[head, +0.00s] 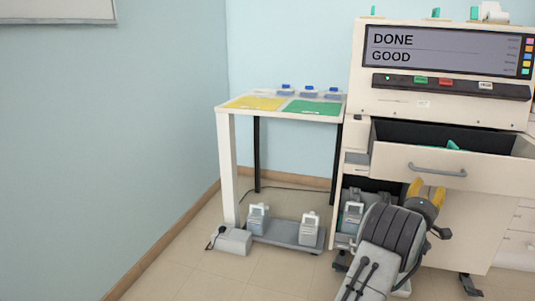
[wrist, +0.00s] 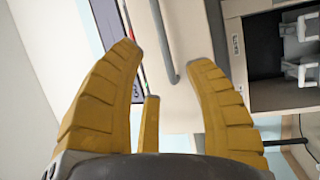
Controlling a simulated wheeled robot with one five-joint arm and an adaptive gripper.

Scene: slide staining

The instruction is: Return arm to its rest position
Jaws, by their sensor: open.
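My gripper (head: 428,190) has yellow fingers and is open and empty. In the head view it is low at the right, in front of the staining machine's cabinet and below the open drawer (head: 400,166). My dark, ribbed arm reaches up from the bottom edge. In the wrist view my gripper (wrist: 165,75) has its fingers spread, with nothing between them but the cream drawer front (wrist: 185,110) and its grey handle (wrist: 162,40) behind.
The machine's screen (head: 445,51) reads DONE GOOD. A white side table (head: 222,107) bears yellow and green mats and several blue-capped items. Bottles stand on a low grey shelf (head: 285,236). A grey box (head: 231,242) sits on the floor. Floor at left is clear.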

